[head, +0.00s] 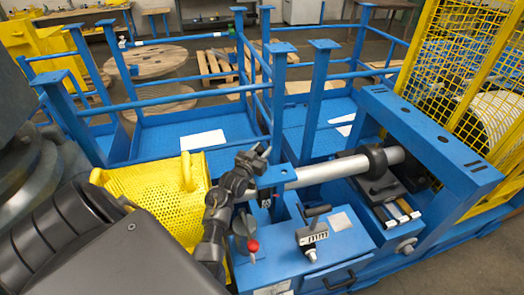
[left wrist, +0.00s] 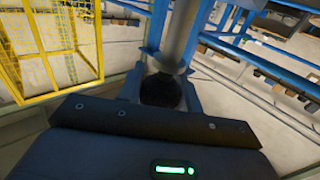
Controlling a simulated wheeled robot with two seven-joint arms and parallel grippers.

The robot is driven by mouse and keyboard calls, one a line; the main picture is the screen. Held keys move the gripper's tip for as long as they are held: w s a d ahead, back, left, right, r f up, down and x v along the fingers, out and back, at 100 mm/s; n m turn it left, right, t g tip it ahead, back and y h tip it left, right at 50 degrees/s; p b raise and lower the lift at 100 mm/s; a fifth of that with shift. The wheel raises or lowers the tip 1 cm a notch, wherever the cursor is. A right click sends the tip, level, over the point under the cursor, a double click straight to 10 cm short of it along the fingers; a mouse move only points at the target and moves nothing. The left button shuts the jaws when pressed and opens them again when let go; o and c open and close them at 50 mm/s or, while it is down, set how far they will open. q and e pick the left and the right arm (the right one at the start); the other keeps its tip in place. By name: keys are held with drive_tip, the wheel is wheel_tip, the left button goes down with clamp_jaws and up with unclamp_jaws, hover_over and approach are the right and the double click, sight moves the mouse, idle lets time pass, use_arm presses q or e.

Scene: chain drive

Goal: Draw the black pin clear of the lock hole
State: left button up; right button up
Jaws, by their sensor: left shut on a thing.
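My left gripper (head: 240,180) reaches in from the left at the near end of a thick pale grey tube (head: 320,172). It is shut on a dark, round-ended part that looks like the black pin (left wrist: 160,90); in the left wrist view this sits between the fingers (left wrist: 160,98), with the tube (left wrist: 182,40) running on beyond it. A blue bracket (head: 276,178) stands at the tube by the fingers. The lock hole cannot be made out, and how deep the pin sits cannot be told. My right gripper is not in view.
A blue bench (head: 350,245) with a black-handled clamp (head: 312,238) and a red-knobbed lever (head: 253,246) lies close below the gripper. A yellow perforated guard (head: 160,170) stands behind my arm. Blue posts (head: 315,100) rise behind; a yellow mesh cage (head: 470,50) stands right.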

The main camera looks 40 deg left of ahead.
use_arm(q)
drive_tip(key=shift+r+p, duration=1.05)
drive_tip(key=shift+r, duration=0.25)
drive_tip(key=shift+r+p, duration=1.6)
drive_tip(key=shift+r, duration=1.3)
